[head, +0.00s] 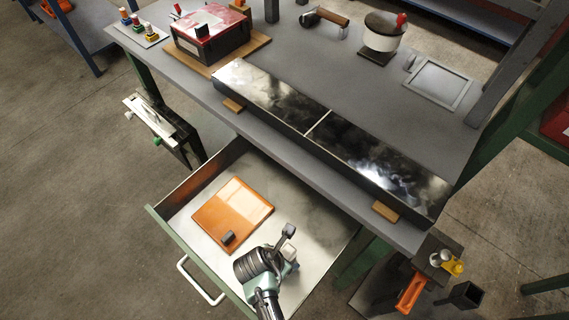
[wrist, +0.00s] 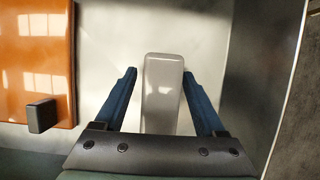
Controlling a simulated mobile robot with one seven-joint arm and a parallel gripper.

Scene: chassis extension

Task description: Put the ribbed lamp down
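A pale grey, round-topped object (wrist: 162,95), which I take to be the lamp, shows between my fingers in the wrist view; no ribs can be made out on it. My gripper (wrist: 160,74) has its two blue fingers apart, one on each side of it, with a narrow gap showing on both sides. In the head view my gripper (head: 287,242) is low inside the open drawer (head: 185,232), right of an orange panel. A small light block (head: 290,253) beside the gripper there may be the same object. The arm hides part of this area.
The orange panel (head: 232,213) with a dark knob lies in the drawer, left of my gripper. The drawer wall (wrist: 262,80) is close on the right.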

